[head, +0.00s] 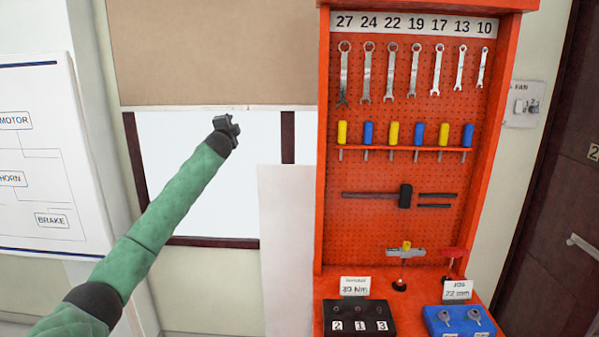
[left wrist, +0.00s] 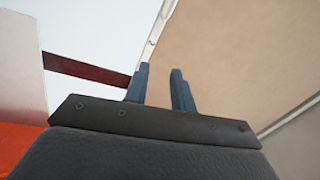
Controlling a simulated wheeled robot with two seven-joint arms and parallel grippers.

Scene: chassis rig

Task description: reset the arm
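My left arm, in a green sleeve, reaches up from the lower left in the head view. Its gripper (head: 229,126) is raised in front of the wall, left of the orange tool board, and touches nothing that I can see. In the left wrist view the two blue-grey fingers (left wrist: 160,88) stand apart with a gap between them. Nothing is between them. My right gripper is in neither view.
The orange tool board (head: 384,222) holds wrenches, screwdrivers and a hammer (head: 405,196). A black box (head: 345,312) and a blue tray (head: 432,322) stand on its ledge. A diagram board (head: 38,150) is at left, a door (head: 545,190) at right.

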